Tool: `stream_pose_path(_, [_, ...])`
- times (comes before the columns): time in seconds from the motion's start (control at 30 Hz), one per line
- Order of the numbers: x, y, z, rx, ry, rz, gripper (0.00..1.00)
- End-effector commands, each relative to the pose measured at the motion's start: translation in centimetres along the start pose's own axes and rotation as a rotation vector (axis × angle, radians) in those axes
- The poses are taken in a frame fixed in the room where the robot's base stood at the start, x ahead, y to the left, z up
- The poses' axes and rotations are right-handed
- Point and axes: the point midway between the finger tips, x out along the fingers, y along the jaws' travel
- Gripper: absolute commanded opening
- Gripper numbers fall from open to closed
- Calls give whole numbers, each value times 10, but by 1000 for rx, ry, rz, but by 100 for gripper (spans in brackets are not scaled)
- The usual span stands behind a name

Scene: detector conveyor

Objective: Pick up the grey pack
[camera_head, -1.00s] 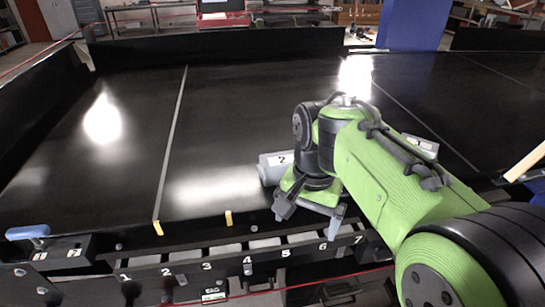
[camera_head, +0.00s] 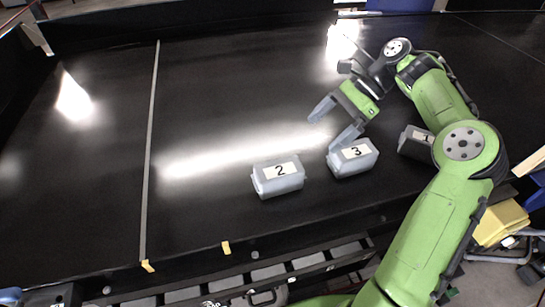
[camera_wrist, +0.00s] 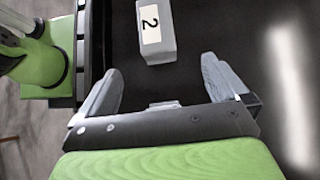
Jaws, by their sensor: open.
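Three packs lie on the black conveyor in the head view. Pack 2 (camera_head: 278,177) is light grey with a white label, pack 3 (camera_head: 353,158) is light grey just to its right, and pack 1 (camera_head: 416,142) looks darker and is partly hidden by my arm. My gripper (camera_head: 327,134) is open and empty, with its fingers pointing left; one finger appears right beside pack 3, but contact cannot be told. In the wrist view, pack 2 (camera_wrist: 157,35) lies beyond the open fingertips, and pack 3 is not clearly seen.
The black conveyor (camera_head: 210,110) is clear left of and behind the packs. A pale strip (camera_head: 151,140) crosses it at left. Yellow items (camera_head: 497,222) are at the right, off the belt.

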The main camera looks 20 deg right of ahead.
Motion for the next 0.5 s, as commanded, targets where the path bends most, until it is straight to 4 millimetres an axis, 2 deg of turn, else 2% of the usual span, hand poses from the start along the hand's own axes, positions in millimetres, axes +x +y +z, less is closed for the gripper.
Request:
stream_pose_path(0.07, [-3,1,-2,11,-10,-6,100])
stream_pose_path(0.17, [6,1,-2,12,-11,-3,100])
stream_pose_path(0.5, [88,1,-2,10,-10,-1,100])
